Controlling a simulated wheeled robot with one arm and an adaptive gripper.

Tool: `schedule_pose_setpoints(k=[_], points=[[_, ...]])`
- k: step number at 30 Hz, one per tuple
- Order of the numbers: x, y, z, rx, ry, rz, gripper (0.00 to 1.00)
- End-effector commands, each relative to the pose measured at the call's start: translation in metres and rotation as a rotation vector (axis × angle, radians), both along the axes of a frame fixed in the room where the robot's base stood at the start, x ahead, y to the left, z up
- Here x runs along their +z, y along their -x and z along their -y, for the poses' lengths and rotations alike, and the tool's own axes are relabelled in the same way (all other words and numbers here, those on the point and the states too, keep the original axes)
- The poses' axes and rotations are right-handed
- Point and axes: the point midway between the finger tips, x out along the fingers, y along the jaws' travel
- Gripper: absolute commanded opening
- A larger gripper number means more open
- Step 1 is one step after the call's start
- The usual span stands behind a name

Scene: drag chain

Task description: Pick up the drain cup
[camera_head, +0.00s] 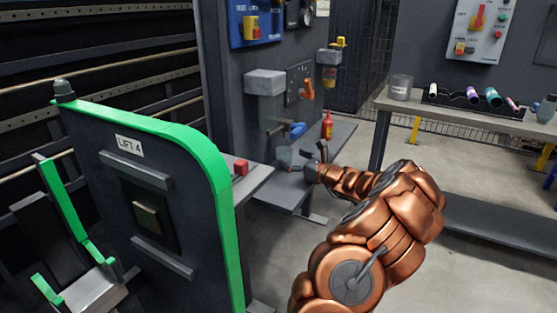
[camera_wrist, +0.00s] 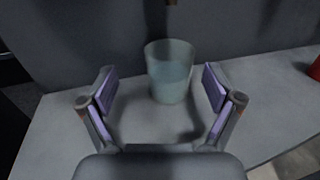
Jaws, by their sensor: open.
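A translucent pale cup (camera_wrist: 170,72), which looks like the drain cup, stands upright on a grey shelf (camera_wrist: 60,130) in the wrist view. My gripper (camera_wrist: 160,82) is open, its two purple-padded fingers spread to the left and right of the cup. The cup appears centred between them, with gaps on both sides; I cannot tell how deep it sits between the pads. In the head view my gripper (camera_head: 303,160) is at the low shelf by the grey panel.
A red bottle (camera_head: 327,127) stands on the shelf to the right of my gripper. A grey wall rises close behind the cup. A green-edged panel marked LIFT 4 (camera_head: 150,200) stands at left. A bench (camera_head: 450,122) at right holds another clear container (camera_head: 400,88) and several small cylinders.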

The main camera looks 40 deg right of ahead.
Motion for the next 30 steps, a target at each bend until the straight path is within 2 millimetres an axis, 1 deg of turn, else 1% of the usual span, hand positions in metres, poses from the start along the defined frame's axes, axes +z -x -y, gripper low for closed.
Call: schedule_pose_setpoints(k=[3,7,12,15,17,21,26,28,30], points=[[-0.002,-0.004,0.008,-0.014,0.002,-0.001,0.91],[-0.004,-0.011,0.013,-0.021,0.002,-0.002,0.91],[-0.009,-0.032,0.014,-0.02,0.002,-0.003,0.91],[-0.007,-0.045,0.014,-0.019,0.003,-0.003,0.91],[-0.006,-0.05,0.014,-0.02,0.002,-0.002,0.91],[-0.005,-0.055,0.014,-0.02,0.001,0.001,0.91],[-0.005,-0.055,0.013,-0.019,0.001,0.0,0.91],[-0.005,-0.056,0.013,-0.019,0.001,0.0,0.85],[-0.005,-0.056,0.013,-0.018,0.001,0.0,0.78]])
